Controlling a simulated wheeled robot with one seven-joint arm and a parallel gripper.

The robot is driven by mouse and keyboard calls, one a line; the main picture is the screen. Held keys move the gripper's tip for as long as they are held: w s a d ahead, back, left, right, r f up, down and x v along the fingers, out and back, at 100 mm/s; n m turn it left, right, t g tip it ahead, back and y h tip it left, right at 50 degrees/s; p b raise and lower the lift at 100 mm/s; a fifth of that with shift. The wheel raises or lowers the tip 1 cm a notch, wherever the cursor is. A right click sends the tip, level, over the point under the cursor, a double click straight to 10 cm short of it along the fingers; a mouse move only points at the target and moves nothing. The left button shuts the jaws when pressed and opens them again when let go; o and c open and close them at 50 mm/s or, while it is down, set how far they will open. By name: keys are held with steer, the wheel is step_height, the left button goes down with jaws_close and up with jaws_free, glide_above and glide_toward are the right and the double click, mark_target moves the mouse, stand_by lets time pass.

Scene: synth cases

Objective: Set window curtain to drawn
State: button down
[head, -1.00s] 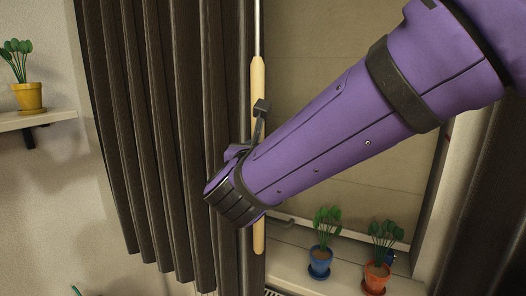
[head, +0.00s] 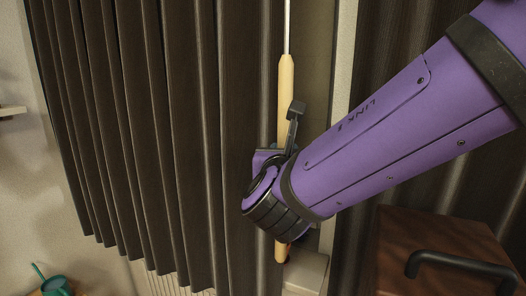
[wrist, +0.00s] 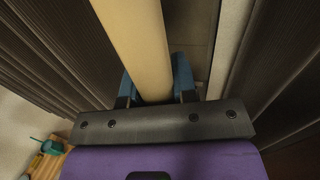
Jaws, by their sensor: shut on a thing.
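The dark pleated curtain (head: 150,130) fills the left and middle of the head view, and a second dark panel (head: 400,110) hangs at the right. Only a narrow strip of the window area shows between them. A pale wooden wand (head: 286,85) hangs from a thin white rod at the left panel's edge. My gripper (wrist: 157,88) is shut on the wand, with a blue finger on each side of it in the wrist view. In the head view my purple wrist hides the held part of the wand.
A brown box or cabinet with a black handle (head: 462,268) stands at the lower right. A teal watering can (head: 55,286) sits at the lower left. A shelf end (head: 12,111) shows at the left edge. A radiator (head: 170,284) is below the curtain.

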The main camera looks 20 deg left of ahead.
steer(key=d, duration=0.4)
steer(key=shift+d, duration=0.35)
steer(key=c, duration=0.9)
jaws_free()
steer(key=v, duration=1.1)
steer(key=shift+w, duration=0.1)
